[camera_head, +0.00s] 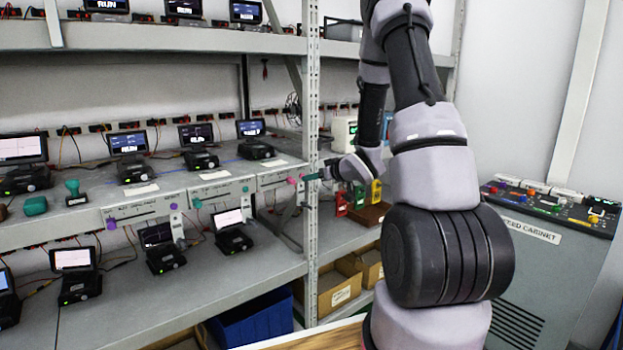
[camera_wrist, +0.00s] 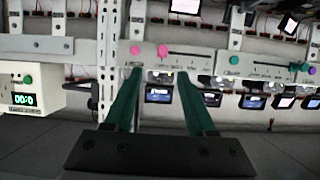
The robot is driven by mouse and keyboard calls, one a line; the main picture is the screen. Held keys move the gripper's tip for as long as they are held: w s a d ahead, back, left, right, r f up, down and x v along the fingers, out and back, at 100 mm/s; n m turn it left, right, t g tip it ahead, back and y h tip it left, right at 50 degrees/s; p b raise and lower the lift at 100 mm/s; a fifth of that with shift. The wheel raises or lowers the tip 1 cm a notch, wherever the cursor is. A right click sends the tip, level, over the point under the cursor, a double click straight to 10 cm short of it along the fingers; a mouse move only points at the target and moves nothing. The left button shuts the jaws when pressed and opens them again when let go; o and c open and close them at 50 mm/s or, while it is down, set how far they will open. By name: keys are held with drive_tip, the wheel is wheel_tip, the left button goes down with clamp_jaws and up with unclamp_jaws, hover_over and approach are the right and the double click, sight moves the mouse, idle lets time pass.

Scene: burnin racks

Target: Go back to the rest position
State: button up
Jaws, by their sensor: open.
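My gripper (camera_wrist: 160,80) is open and empty in the wrist view, its two green fingers apart. In the head view its green fingertips (camera_head: 309,178) show near the perforated rack post, in front of the middle shelf's edge. A pink knob on a slider panel (camera_wrist: 163,49) lies just beyond the fingers in the wrist view, with a second pink knob (camera_wrist: 135,50) to its left. No object is between the fingers. My arm reaches over the right part of the head view and hides some of the shelf behind it.
A rack post (camera_head: 311,120) stands close to the gripper. Shelves hold several small screen devices (camera_head: 130,150). A white timer box (camera_wrist: 30,88) is left in the wrist view. A blue bin (camera_head: 255,322) and cardboard boxes (camera_head: 338,290) sit low. A grey cabinet (camera_head: 545,270) stands right.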

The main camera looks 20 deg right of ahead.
idle(0.3)
drive_tip(key=s+d+r+m+g+h, duration=0.1)
drive_tip(key=s+r+m+h, duration=0.2)
drive_tip(key=s+r, duration=0.45)
drive_tip(key=s+d+r+m+g+h, duration=0.15)
drive_tip(key=s+r, duration=0.25)
drive_tip(key=r, duration=0.6)
drive_tip(key=s+a+r+m+g+y, duration=0.1)
drive_tip(key=s+a, duration=0.4)
drive_tip(key=s, duration=0.6)
drive_tip(key=s+a+r+m+g+y, duration=0.1)
drive_tip(key=s+a+r, duration=0.3)
drive_tip(key=s, duration=0.7)
drive_tip(key=shift+a+m+g, duration=0.65)
drive_tip(key=shift+a+g, duration=0.1)
drive_tip(key=shift+a, duration=0.05)
